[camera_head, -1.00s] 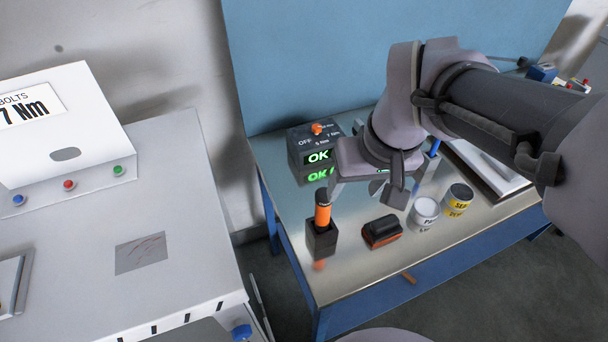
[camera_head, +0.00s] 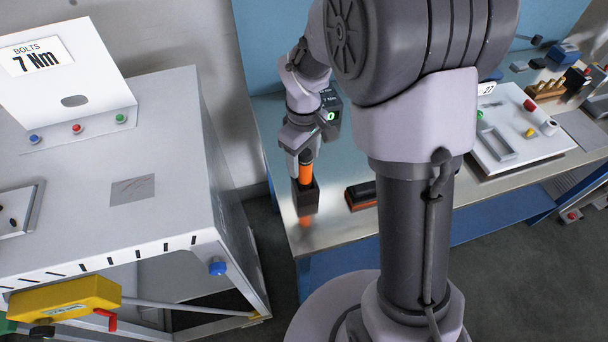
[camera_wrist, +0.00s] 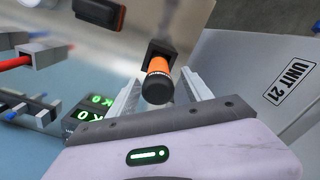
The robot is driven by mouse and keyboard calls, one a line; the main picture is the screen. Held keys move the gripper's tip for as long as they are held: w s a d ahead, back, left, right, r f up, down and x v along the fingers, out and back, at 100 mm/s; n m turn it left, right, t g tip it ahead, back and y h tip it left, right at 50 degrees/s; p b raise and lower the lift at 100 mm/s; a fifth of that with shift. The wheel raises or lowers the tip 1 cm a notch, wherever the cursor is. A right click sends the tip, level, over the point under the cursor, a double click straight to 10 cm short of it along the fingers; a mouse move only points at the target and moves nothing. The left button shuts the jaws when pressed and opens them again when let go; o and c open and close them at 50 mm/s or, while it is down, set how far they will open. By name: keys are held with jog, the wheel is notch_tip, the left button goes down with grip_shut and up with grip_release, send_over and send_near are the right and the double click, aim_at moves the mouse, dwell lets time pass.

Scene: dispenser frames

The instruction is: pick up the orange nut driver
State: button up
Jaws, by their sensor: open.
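The orange nut driver (camera_head: 305,172) stands upright in a dark square holder (camera_head: 306,197) near the left end of the steel-topped bench. It has an orange grip and a black cap. In the wrist view the nut driver (camera_wrist: 158,80) shows its black cap toward the camera, with the holder (camera_wrist: 163,50) beyond it. My gripper (camera_head: 299,160) is at the driver's upper part in the head view. In the wrist view my gripper (camera_wrist: 158,90) is open, with one finger on each side of the driver. Whether a finger touches it I cannot tell. The driver's lower end is hidden in the holder.
A black and orange block (camera_head: 361,195) lies right of the holder. A dark box with a green display (camera_head: 331,116) stands behind my gripper. A white worktable (camera_head: 180,130) is to the left, across a gap. A white tray (camera_head: 545,145) lies further right.

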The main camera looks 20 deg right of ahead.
aim_at(305, 176)
notch_tip(305, 176, down, 4)
jog(key=shift+d+r+b, duration=0.1)
jog(key=shift+d+b, duration=0.05)
jog(key=shift+b, duration=0.2)
jog(key=shift+r, duration=0.1)
grip_shut()
jog(key=shift+r, duration=0.1)
